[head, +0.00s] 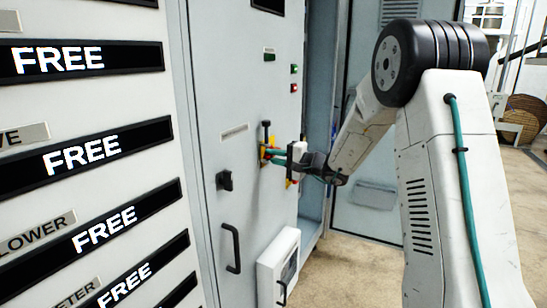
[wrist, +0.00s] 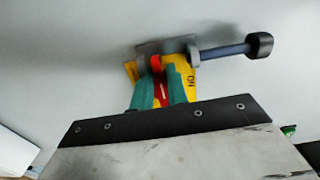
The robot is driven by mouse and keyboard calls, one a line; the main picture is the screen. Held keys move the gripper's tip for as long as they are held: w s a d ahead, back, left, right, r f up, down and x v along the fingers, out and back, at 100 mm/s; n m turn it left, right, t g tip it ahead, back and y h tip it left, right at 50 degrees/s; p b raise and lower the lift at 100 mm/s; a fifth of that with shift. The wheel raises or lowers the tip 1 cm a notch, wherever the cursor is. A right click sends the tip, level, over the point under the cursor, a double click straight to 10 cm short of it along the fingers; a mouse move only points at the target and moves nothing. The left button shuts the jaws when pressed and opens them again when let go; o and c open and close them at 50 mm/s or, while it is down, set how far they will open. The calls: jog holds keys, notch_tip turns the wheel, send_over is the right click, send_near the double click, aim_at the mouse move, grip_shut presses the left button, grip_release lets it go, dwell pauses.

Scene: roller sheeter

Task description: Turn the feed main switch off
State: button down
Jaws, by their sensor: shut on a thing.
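The main switch sits on the grey cabinet door, with a yellow plate (wrist: 191,84) marked "ON" and a red handle (wrist: 161,91). In the head view its yellow plate (head: 264,154) is small and partly hidden by my gripper (head: 274,156). In the wrist view the teal fingers of my gripper (wrist: 161,74) are on either side of the red handle and shut on it. A grey rod with a black knob (wrist: 259,46) sticks out beside the plate. The handle's exact angle is hard to read.
The grey cabinet door (head: 233,80) also carries a black knob (head: 224,180), a black pull handle (head: 231,248) and small green and red buttons (head: 294,88). A white box (head: 270,268) juts out below. Panels reading "FREE" (head: 80,57) stand at left. Floor is open at right.

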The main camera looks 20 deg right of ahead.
jog(key=c, duration=1.6)
grip_release()
jog(key=shift+w+d, duration=0.1)
jog(key=shift+d, duration=0.15)
jog(key=shift+o, duration=1.1)
jog(key=shift+w+d+f, duration=0.1)
jog(key=shift+d, duration=0.05)
jog(key=v, duration=0.7)
jog(key=shift+s, duration=0.4)
jog(key=shift+d, duration=0.15)
